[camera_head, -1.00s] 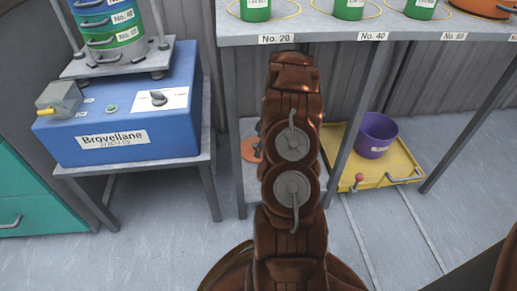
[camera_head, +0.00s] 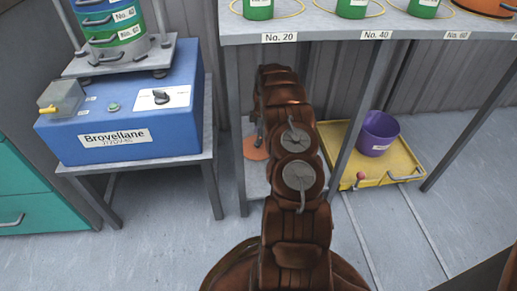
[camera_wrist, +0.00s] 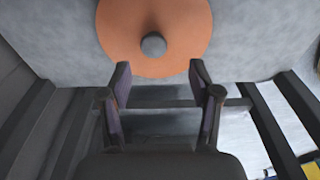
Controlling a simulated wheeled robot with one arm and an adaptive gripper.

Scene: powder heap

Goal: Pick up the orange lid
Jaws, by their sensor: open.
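The orange lid (camera_wrist: 125,40) is a flat round disc with a grey knob (camera_wrist: 153,45) at its middle. In the wrist view it lies on a pale grey surface at the top of the picture, its upper edge cut off. In the head view the lid (camera_head: 254,148) shows as an orange patch on the low shelf under the bench, partly hidden by my brown arm. My gripper (camera_wrist: 160,75) is open and empty. Its fingertips are spread apart, with the knob lying beyond them and between their lines.
A bench (camera_head: 330,27) with green containers stands over the shelf, and its legs flank my arm. A blue machine (camera_head: 130,110) sits on a stand at left. A yellow cart (camera_head: 350,170) holding a purple bucket (camera_head: 378,133) is at right.

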